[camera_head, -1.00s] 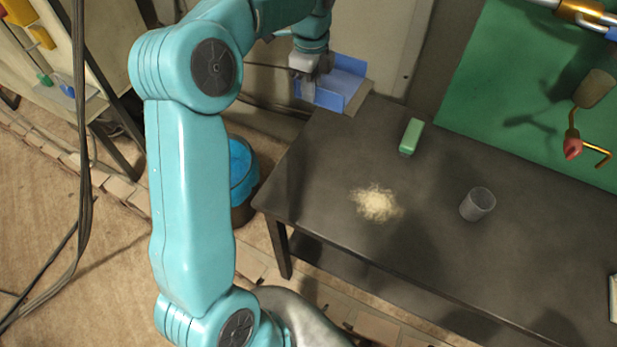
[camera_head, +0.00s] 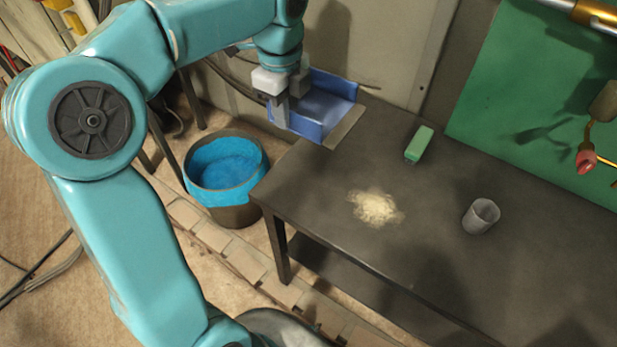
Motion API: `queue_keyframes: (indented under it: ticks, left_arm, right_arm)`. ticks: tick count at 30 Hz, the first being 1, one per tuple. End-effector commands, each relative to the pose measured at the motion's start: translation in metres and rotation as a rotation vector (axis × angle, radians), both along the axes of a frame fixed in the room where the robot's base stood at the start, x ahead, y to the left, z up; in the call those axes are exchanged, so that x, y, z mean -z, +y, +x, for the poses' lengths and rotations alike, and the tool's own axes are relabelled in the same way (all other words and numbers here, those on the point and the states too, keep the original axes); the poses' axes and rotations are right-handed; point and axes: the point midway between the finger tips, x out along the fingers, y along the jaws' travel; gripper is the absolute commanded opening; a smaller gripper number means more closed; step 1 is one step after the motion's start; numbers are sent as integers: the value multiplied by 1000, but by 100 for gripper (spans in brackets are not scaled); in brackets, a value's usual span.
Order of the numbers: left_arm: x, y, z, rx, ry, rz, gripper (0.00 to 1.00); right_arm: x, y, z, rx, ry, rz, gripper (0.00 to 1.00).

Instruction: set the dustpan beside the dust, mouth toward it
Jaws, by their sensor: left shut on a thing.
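The blue dustpan (camera_head: 325,107) is at the far left corner of the dark table, with its grey lip (camera_head: 345,127) toward the right. My left gripper (camera_head: 282,110) is shut on the dustpan at its left side. I cannot tell whether the dustpan touches the table. The dust (camera_head: 376,207) is a pale, loose heap on the table, nearer and to the right of the dustpan, with bare table between them. My right gripper is not in view.
A green block-shaped thing (camera_head: 419,144) lies behind the dust, and a grey cup (camera_head: 481,216) stands to its right. A bin with a blue liner (camera_head: 226,170) stands on the floor left of the table (camera_head: 310,190). A red-tipped fixture (camera_head: 586,160) hangs at the right.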

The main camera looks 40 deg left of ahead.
Motion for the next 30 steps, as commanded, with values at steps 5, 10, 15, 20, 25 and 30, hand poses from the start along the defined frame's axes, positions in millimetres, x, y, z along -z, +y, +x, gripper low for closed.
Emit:
queue_keyframes:
  ticks: [5,10,15,20,25,30]
  left_arm:
    - [35,-3,1,13,8,-2,0]
    - [86,-2,1,13,9,-2,0]
    - [131,-3,1,12,9,-2,0]
    - [152,-3,1,10,4,0,0]
    - [173,-4,0,10,6,-3,0]
    - [196,-4,1,8,4,-1,0]
  right_arm:
    - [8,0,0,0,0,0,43]
    - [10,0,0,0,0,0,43]
    - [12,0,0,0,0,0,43]
    - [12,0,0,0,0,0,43]
    - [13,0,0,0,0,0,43]
    - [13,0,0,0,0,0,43]
